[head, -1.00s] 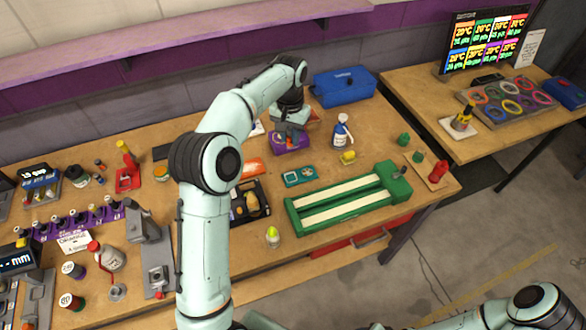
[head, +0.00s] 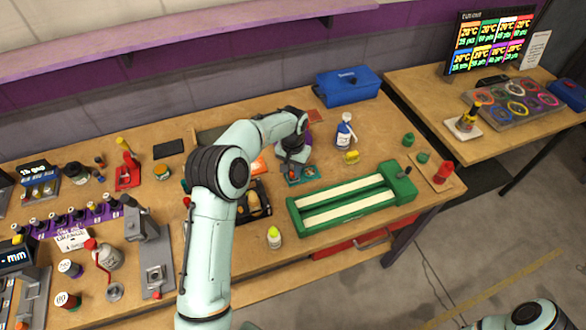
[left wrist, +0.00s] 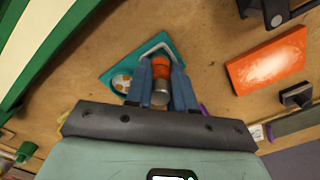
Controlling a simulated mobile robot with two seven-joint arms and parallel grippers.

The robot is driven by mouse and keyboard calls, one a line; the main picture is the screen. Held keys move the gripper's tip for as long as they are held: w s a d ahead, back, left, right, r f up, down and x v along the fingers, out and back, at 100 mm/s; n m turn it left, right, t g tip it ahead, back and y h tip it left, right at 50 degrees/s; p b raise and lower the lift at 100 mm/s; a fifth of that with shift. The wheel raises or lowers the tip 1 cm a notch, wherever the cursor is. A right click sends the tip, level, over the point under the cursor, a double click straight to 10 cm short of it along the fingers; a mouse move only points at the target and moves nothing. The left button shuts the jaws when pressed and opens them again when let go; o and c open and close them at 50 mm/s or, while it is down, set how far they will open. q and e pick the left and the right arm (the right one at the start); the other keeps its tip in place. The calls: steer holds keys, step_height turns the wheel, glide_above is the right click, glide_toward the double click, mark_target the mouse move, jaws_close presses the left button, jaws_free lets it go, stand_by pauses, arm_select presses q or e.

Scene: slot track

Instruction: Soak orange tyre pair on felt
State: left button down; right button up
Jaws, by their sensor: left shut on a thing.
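My left gripper (head: 292,174) is shut on a small orange and metal cylinder (left wrist: 160,72), likely the orange tyre pair, held between its blue fingers in the left wrist view. The gripper is over a small teal tray (head: 308,181), which also shows under the fingers in the left wrist view (left wrist: 112,79) with a pale, spotted round patch at one side. I cannot tell whether the cylinder touches the tray. Which surface is the felt is not clear. The green frame (head: 296,218) holds two long cream strips. My right gripper is out of view.
An orange pad with a white smear (left wrist: 270,60) lies beside the tray. A blue-and-white spray bottle (head: 344,132), a yellow block (head: 351,157) and a blue case (head: 348,85) stand right of my gripper. A yellow-capped bottle (head: 274,238) stands near the front edge.

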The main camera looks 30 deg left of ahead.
arm_select(q)
steer(key=shift+f, duration=0.15)
steer(key=c, duration=1)
jaws_free()
steer(key=shift+o, duration=0.2)
step_height(320, 180, up, 12)
steer(key=p, duration=0.1)
steer(key=shift+r, duration=0.25)
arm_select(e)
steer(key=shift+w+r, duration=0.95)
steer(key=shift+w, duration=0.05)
arm_select(q)
steer(key=shift+f, duration=0.1)
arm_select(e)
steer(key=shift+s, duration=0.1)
